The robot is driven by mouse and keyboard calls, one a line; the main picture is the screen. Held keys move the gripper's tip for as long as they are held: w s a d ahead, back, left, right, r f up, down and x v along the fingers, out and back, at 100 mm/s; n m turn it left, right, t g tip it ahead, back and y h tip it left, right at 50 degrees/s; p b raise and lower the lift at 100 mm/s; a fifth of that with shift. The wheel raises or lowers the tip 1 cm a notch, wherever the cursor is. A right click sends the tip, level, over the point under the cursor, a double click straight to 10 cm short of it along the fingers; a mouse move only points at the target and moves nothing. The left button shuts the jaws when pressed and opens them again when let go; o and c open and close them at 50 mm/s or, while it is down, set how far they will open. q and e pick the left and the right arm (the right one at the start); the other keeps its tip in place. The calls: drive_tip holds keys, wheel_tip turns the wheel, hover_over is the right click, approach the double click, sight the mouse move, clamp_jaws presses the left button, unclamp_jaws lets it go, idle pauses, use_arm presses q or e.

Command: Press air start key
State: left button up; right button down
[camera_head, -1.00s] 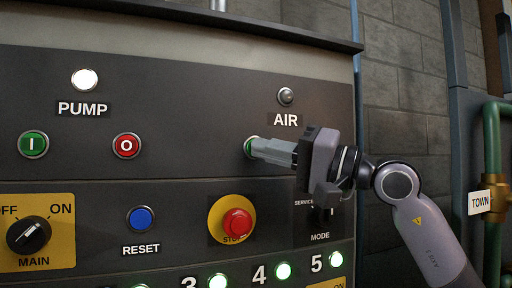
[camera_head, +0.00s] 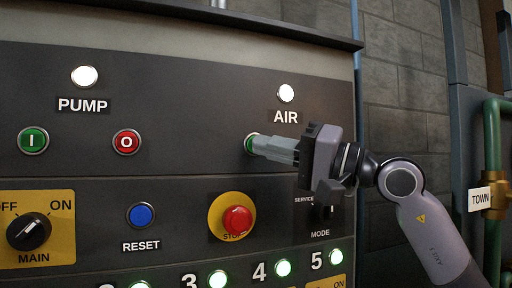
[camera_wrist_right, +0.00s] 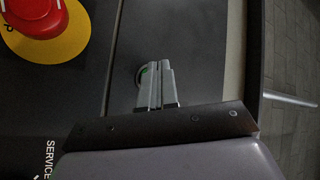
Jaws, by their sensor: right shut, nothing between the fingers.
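The air start key is a green round button (camera_head: 249,144) below the AIR label on the dark panel (camera_head: 190,115). Its right part is hidden behind my right gripper (camera_head: 256,146), whose shut, empty fingertips are at it. I cannot tell whether they touch it. In the right wrist view a sliver of the green button (camera_wrist_right: 141,76) shows beside the shut fingertips (camera_wrist_right: 156,66). The AIR lamp (camera_head: 286,93) above the label is lit white. My left gripper is out of view.
The lit PUMP lamp (camera_head: 84,76), green I button (camera_head: 33,140) and red O button (camera_head: 126,142) are at the left. Below are the blue RESET button (camera_head: 140,215), red STOP button (camera_head: 237,220) and MAIN switch (camera_head: 28,232). The MODE switch (camera_head: 322,212) is partly behind my gripper.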

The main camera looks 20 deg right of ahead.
drive_tip(key=shift+s, duration=0.25)
drive_tip(key=s+b, duration=0.2)
drive_tip(key=s, duration=0.3)
drive_tip(key=shift+a, duration=0.15)
idle(1.0)
